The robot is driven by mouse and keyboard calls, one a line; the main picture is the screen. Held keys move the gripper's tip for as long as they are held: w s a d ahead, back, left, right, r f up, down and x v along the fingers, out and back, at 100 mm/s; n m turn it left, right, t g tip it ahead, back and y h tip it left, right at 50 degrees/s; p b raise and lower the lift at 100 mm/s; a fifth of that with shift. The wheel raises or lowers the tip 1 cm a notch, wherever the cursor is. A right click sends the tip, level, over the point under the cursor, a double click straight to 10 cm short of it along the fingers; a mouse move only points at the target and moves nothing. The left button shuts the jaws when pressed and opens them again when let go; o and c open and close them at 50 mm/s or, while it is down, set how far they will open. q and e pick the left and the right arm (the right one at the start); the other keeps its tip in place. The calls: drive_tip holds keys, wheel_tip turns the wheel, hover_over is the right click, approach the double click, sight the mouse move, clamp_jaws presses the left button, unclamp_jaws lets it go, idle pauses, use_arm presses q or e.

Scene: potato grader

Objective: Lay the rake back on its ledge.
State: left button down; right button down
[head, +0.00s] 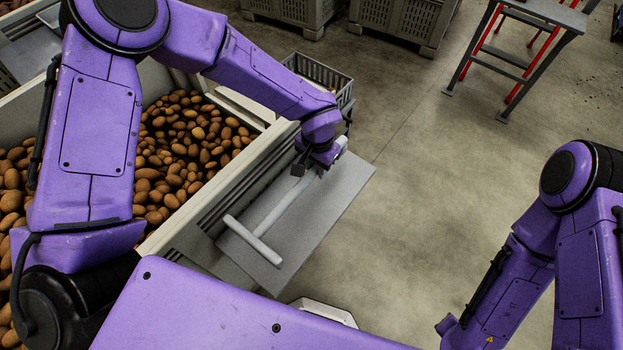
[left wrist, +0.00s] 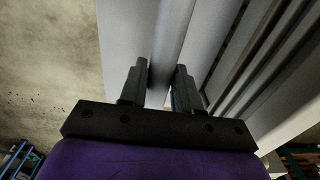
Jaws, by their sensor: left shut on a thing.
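The rake is pale grey, with a long round handle (head: 287,202) and a crossbar head (head: 252,240) at its near end. It lies along, or just above, the flat grey ledge (head: 333,198) beside the potato bin; I cannot tell whether it touches. My left gripper (head: 318,168) is shut on the handle near its far end. In the left wrist view the handle (left wrist: 174,45) runs between the two fingers (left wrist: 160,88), with the ledge (left wrist: 125,40) behind it. My right arm shows at the right of the head view, but its gripper is out of frame.
The bin wall (head: 215,187) with its slotted side runs along the ledge, and potatoes (head: 185,140) fill the bin behind it. A grey basket (head: 322,75) stands past the ledge's far end. Open concrete floor (head: 430,150) lies to the right, with a red-legged stand (head: 520,55) further back.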

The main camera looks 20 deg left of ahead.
use_arm(q)
drive_tip(key=f, duration=0.1)
drive_tip(key=s+f, duration=0.1)
drive_tip(key=f, duration=0.1)
drive_tip(key=s+f, duration=0.1)
drive_tip(key=shift+s+a+f, duration=0.15)
drive_tip(key=shift+a+f, duration=0.05)
drive_tip(key=shift+a, duration=0.15)
drive_tip(key=shift+f, duration=0.35)
drive_tip(key=shift+w+f, duration=0.15)
drive_tip(key=shift+w, duration=0.15)
drive_tip(key=c, duration=0.8)
unclamp_jaws()
drive_tip(key=shift+c, duration=0.2)
drive_tip(key=shift+o, duration=0.2)
drive_tip(key=shift+s, duration=0.1)
drive_tip(key=r, duration=1.2)
drive_tip(key=shift+s+r, duration=0.1)
drive_tip(key=shift+s, duration=0.1)
